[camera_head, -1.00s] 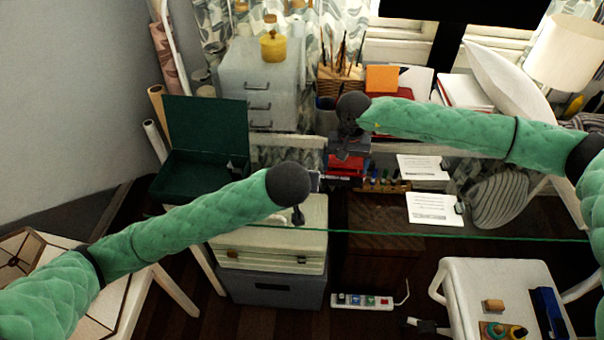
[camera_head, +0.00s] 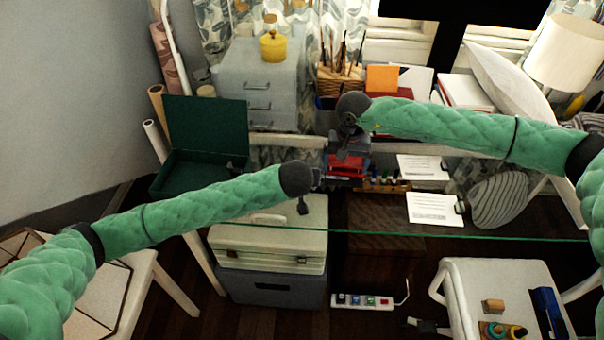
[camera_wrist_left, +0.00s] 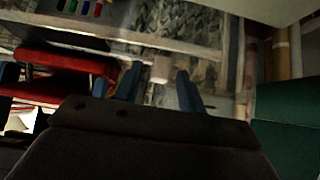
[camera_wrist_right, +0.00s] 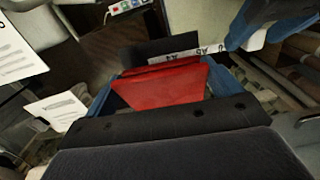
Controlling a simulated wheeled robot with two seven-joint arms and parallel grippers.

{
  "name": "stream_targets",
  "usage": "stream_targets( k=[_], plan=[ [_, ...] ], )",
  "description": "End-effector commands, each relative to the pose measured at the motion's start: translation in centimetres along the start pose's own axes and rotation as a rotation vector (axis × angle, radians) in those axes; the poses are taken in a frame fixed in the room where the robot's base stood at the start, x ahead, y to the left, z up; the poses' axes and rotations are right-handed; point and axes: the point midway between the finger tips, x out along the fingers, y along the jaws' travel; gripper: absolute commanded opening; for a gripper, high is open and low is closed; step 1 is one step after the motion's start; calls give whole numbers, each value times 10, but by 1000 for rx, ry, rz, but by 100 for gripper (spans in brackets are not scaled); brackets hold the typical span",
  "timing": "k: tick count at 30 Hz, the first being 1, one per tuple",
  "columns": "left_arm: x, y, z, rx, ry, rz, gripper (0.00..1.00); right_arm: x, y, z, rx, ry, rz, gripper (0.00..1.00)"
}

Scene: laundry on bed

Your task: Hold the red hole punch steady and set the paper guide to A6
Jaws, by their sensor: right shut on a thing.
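The red hole punch (camera_head: 347,165) sits on the glass desk, partly hidden by my right gripper (camera_head: 349,150). In the right wrist view its red body (camera_wrist_right: 165,88) is between the blue fingers of my right gripper, which is shut on it. The paper guide (camera_wrist_right: 186,54) is a pale strip with A5 and A4 marks, sticking out from the punch. My left gripper (camera_head: 322,180) is beside the punch, near the strip's end. In the left wrist view its blue fingers (camera_wrist_left: 158,85) are apart, with a pale piece (camera_wrist_left: 161,70) seen between them; contact cannot be told.
A rack of small bottles (camera_head: 386,184) and printed sheets (camera_head: 434,208) lie right of the punch. An open green box (camera_head: 205,135) stands at the left. A pencil basket (camera_head: 340,80) is behind. The glass front edge (camera_head: 460,236) is clear.

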Motion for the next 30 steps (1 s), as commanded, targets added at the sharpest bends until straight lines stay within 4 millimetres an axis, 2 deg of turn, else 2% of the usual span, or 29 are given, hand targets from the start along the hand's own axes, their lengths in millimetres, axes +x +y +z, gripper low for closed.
stream_targets(
  k=[5,11,12,20,30],
  plan=[
    [0,0,0,0,0,0,40,0,0,0,0,1,0,55],
    [0,0,0,0,0,0,3,0,0,0,0,0,0,55],
    [0,0,0,0,0,0,0,0,0,0,0,0,0,55],
    [0,4,0,-1,0,3,0,0,0,0,0,0,0,55],
    [-1,34,0,0,1,6,0,0,0,0,0,0,0,55]
  ],
)
